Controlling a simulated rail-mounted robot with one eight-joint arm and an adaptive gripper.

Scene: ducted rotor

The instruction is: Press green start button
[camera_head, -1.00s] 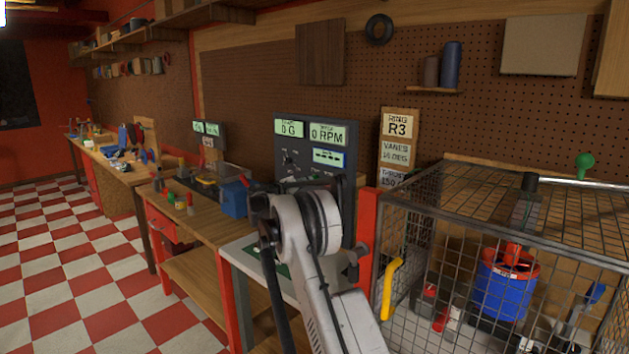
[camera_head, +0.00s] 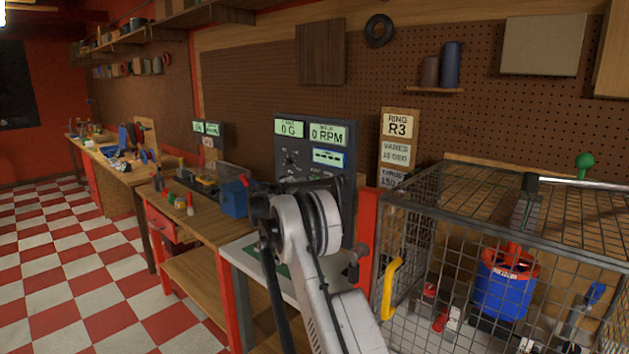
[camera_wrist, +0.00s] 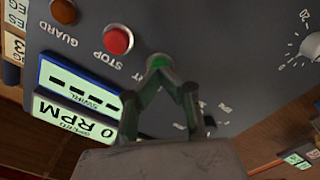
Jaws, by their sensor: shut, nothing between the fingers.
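In the wrist view the control panel (camera_wrist: 215,35) appears upside down. The green start button (camera_wrist: 157,61) shows right at the tips of my gripper (camera_wrist: 160,74); its label is partly hidden, with only the last letters showing. My gripper is shut and empty, its tips over the lower part of the button. I cannot tell whether they touch it. The red stop button (camera_wrist: 118,40) is just left of it. In the head view the panel (camera_head: 285,160) stands behind my arm, which hides the buttons and my gripper. Its display (camera_head: 327,134) reads 0 RPM.
An amber guard light (camera_wrist: 63,11) and a white knob (camera_wrist: 311,46) are on the panel. A wire cage (camera_head: 480,185) with a yellow handle (camera_head: 390,289) stands right of my arm, around a blue and red ducted rotor (camera_head: 505,290). A workbench (camera_head: 205,232) is on the left.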

